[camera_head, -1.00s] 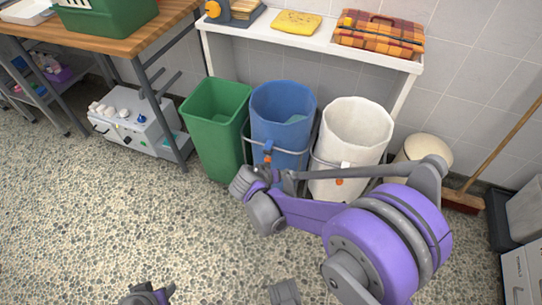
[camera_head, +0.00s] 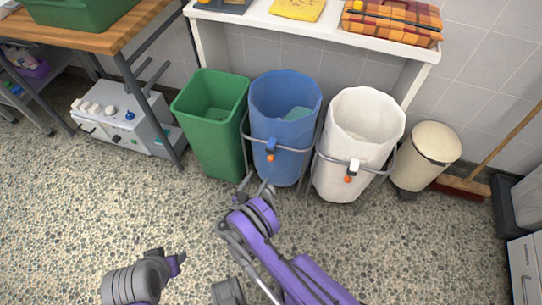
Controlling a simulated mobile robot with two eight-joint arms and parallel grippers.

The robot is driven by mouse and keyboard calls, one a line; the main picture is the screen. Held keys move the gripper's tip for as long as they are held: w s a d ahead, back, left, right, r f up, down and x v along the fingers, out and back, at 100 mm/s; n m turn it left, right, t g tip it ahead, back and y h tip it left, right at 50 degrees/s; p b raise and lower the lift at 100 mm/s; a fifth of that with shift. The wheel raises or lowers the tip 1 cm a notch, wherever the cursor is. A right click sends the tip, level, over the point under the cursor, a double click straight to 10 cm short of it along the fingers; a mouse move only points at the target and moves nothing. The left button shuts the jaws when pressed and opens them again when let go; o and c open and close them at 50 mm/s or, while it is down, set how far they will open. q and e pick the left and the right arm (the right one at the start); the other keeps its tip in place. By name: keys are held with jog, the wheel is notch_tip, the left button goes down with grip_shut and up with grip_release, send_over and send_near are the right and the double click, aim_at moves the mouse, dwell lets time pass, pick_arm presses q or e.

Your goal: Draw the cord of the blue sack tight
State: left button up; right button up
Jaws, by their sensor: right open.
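The blue sack (camera_head: 284,108) stands open in a grey wire frame, with some light teal cloth inside. A blue toggle (camera_head: 271,146) with an orange bead (camera_head: 270,158) sits at its front, on the grey frame's level. My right gripper (camera_head: 257,187) is open below the toggle, in front of the sack's lower part, and looks empty. I cannot tell how far it is from the sack. My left gripper (camera_head: 176,262) is low at the left over the floor, apart from the sack. Its fingers are too small and turned to tell whether it is open.
A green bin (camera_head: 210,135) stands left of the blue sack. A white sack (camera_head: 352,130) with its own toggle stands right, then a cream bin (camera_head: 425,160) and a broom (camera_head: 465,187). A white shelf (camera_head: 320,27) is behind. The speckled floor (camera_head: 80,220) is clear at left.

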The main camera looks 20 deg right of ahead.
aim_at(269, 160)
jog(key=b+x, duration=0.1)
jog(key=x, duration=0.9)
jog(key=shift+w+d, duration=0.15)
jog(key=shift+d, duration=0.1)
grip_shut()
dwell(1.1)
